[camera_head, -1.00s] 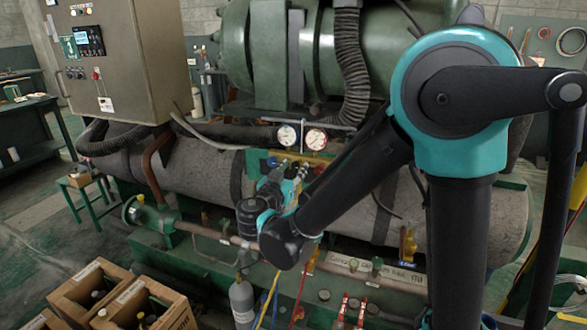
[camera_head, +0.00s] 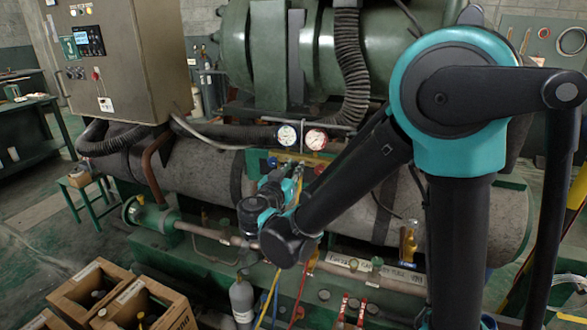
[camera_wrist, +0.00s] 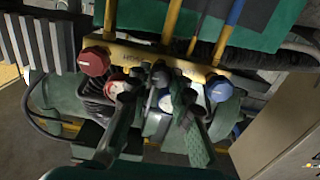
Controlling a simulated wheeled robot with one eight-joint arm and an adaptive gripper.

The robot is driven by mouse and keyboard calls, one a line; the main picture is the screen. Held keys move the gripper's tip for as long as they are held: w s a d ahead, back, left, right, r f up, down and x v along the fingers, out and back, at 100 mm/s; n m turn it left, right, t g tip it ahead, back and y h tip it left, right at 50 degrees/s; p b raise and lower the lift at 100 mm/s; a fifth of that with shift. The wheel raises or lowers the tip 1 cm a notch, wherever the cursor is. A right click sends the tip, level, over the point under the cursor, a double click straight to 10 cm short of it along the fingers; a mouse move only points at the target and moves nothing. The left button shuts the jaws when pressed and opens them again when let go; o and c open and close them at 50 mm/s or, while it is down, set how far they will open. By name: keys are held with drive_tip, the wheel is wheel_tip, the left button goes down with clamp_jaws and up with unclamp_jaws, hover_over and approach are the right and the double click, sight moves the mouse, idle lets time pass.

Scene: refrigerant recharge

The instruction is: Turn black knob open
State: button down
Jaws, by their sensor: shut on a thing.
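The black knob (camera_wrist: 160,76) shows in the wrist view at the middle of the yellow manifold (camera_wrist: 142,58), partly hidden by my fingers. My gripper (camera_wrist: 157,92) is at the knob, with one finger on each side, and is shut on it. A red knob (camera_wrist: 94,62) is on the manifold to the left and a blue knob (camera_wrist: 219,90) to the right. In the head view my wrist hides the black knob and most of my gripper. The blue knob (camera_head: 272,162) and red knob (camera_head: 319,170) show there.
Two round gauges (camera_head: 301,137) stand above the manifold in the head view. Yellow, blue and red hoses hang below it. A ribbed black hose (camera_head: 352,65) and a large grey cylinder (camera_head: 205,165) lie behind.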

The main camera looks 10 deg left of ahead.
drive_tip(key=n, duration=0.4)
drive_tip(key=shift+n, duration=0.4)
drive_tip(key=n, duration=0.5)
drive_tip(key=shift+a, duration=0.15)
drive_tip(key=n, duration=0.5)
drive_tip(key=shift+f+n, duration=0.1)
drive_tip(key=shift+n, duration=0.3)
drive_tip(key=n, duration=0.4)
drive_tip(key=shift+n, duration=0.4)
drive_tip(key=c, duration=1.3)
unclamp_jaws()
